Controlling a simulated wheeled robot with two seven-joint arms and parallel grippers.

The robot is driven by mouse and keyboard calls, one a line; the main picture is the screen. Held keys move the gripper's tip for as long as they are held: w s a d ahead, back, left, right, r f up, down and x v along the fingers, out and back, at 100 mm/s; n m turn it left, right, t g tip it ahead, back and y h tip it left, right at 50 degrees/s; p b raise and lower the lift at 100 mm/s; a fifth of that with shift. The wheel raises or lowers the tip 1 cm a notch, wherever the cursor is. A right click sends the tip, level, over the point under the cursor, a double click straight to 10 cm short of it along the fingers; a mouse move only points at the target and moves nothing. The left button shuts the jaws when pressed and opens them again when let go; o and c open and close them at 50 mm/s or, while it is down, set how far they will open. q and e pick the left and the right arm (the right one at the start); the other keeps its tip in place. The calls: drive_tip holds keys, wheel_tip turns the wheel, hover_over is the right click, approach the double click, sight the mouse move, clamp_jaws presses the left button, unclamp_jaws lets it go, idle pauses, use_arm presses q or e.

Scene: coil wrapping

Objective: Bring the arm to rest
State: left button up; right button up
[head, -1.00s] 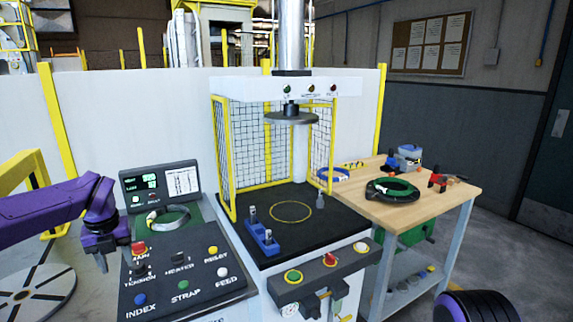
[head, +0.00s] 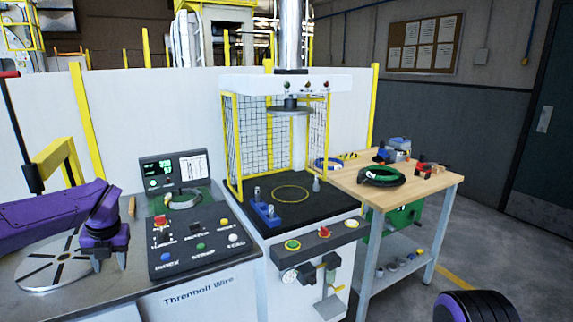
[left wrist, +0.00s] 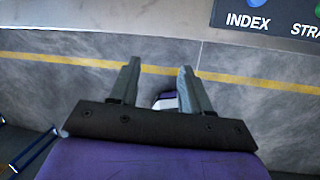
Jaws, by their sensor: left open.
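My left arm (head: 50,218) is purple and comes in from the left. The floor with a yellow line lies beyond the fingers, and the panel's INDEX corner (left wrist: 245,14) shows at top right. My right gripper is not in view; a purple and black part of mine shows at lower right.
A press with a yellow mesh guard (head: 255,133) stands in the middle, a blue fixture (head: 264,214) on its black bed. A wooden table (head: 405,188) at right holds a dark green coil (head: 382,176) and small tools. A wrapped coil (head: 183,199) lies behind the panel.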

use_arm(q)
drive_tip(key=s+d+f+m+t+y, duration=0.1)
drive_tip(key=s+d+f+m+t, duration=0.15)
drive_tip(key=s+f+m, duration=0.4)
drive_tip(key=s+d+f+m+t+y, duration=0.1)
drive_tip(key=s+d+f+m+y, duration=0.2)
drive_tip(key=f+m, duration=0.7)
drive_tip(key=s+d+f+m+t, duration=0.2)
drive_tip(key=s+d+f+m, duration=0.2)
drive_tip(key=f+m, duration=0.5)
drive_tip(key=s+d+f+m+g+h, duration=0.1)
drive_tip(key=s+f+m, duration=0.3)
drive_tip(key=s, duration=0.7)
drive_tip(key=s+d+f+m+g+h, duration=0.2)
drive_tip(key=s+f+m, duration=0.2)
drive_tip(key=s, duration=0.8)
drive_tip(key=shift+s+d+f+g, duration=0.15)
drive_tip(key=shift+s+f+g, duration=0.05)
drive_tip(key=shift+s+g, duration=0.15)
